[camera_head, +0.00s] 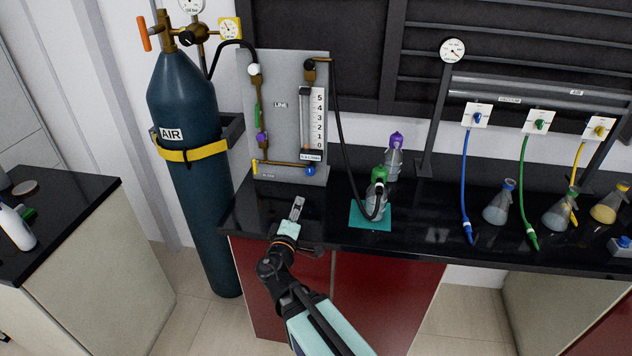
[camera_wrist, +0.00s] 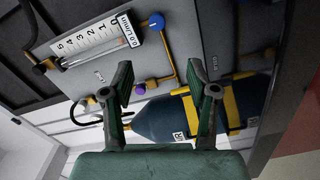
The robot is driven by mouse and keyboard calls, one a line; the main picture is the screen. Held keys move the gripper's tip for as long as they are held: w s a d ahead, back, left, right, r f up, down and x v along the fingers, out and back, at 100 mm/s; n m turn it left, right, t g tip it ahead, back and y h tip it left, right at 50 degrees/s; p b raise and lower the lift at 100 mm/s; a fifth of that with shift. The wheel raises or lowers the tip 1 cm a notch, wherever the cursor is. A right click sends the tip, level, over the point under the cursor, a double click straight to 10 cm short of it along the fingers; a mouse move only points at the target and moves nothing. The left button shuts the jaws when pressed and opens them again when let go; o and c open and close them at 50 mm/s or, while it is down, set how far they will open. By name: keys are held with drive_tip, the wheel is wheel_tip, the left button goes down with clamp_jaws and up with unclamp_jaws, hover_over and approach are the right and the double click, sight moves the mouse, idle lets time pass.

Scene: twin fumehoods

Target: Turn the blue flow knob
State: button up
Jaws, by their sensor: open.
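The blue flow knob (camera_head: 310,170) sits at the foot of the flowmeter (camera_head: 312,120) on the grey panel, at the right end of a brass pipe. In the wrist view the blue knob (camera_wrist: 156,21) shows at the top, beyond the fingertips and between their lines. The wrist view also shows the flowmeter scale (camera_wrist: 95,42), with a small display that seems to read 0.0 L/min. My gripper (camera_head: 298,204) is low in front of the panel, above the bench's front edge. In the wrist view my gripper (camera_wrist: 159,75) is open and empty, apart from the knob.
A purple knob (camera_head: 262,137) and a yellow lever (camera_head: 254,167) are on the panel's left side. The blue AIR cylinder (camera_head: 183,110) stands left. A green-capped bottle (camera_head: 376,204) with a black hose stands right on a teal mat (camera_head: 357,218). Bench space before the panel is clear.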

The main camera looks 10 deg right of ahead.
sight(311, 173)
drive_tip(key=shift+w+d+r+y+b, duration=0.15)
drive_tip(key=shift+w+d+y+b, duration=0.2)
drive_tip(key=shift+w+d, duration=0.25)
drive_tip(key=shift+w+d+r+p, duration=0.2)
drive_tip(key=shift+w+d+p, duration=0.1)
drive_tip(key=shift+w, duration=0.15)
drive_tip(key=p+x, duration=0.6)
drive_tip(key=x, duration=0.9)
drive_tip(key=shift+w+r, duration=0.15)
drive_tip(key=shift+r, duration=0.05)
drive_tip(key=shift+w+d+f, duration=0.1)
drive_tip(key=shift+w+d, duration=0.15)
drive_tip(key=shift+w, duration=0.2)
clamp_jaws()
